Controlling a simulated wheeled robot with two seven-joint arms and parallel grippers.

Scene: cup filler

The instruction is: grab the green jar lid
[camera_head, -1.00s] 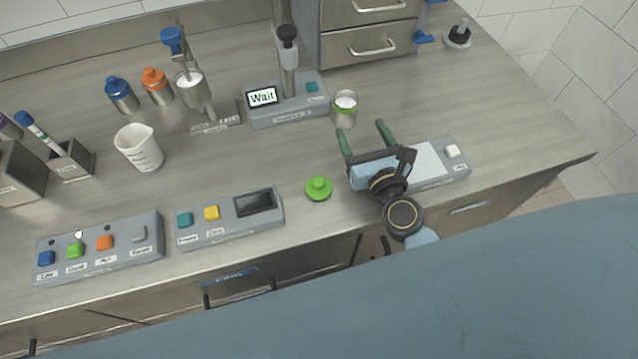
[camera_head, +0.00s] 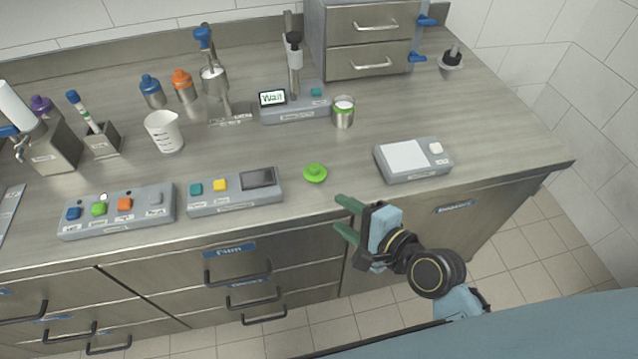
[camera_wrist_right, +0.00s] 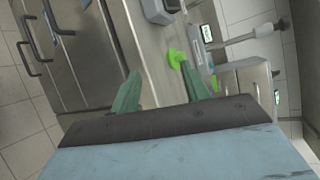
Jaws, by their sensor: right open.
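The green jar lid (camera_head: 315,173) lies on the counter near its front edge, right of the panel with the dark screen. It has a small knob on top. In the right wrist view the lid (camera_wrist_right: 176,58) shows just beyond the fingertip on the right. My right gripper (camera_head: 341,215) is open and empty, in front of the counter edge, below and slightly right of the lid in the head view. Its green fingers (camera_wrist_right: 158,82) are apart and do not touch the lid. My left gripper is not in view.
A glass jar with a green band (camera_head: 343,112) stands behind the lid, beside the device reading "Wait" (camera_head: 296,106). A grey scale (camera_head: 413,160) is to the right. The panel with the dark screen (camera_head: 235,192) is to the left. Counter around the lid is clear.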

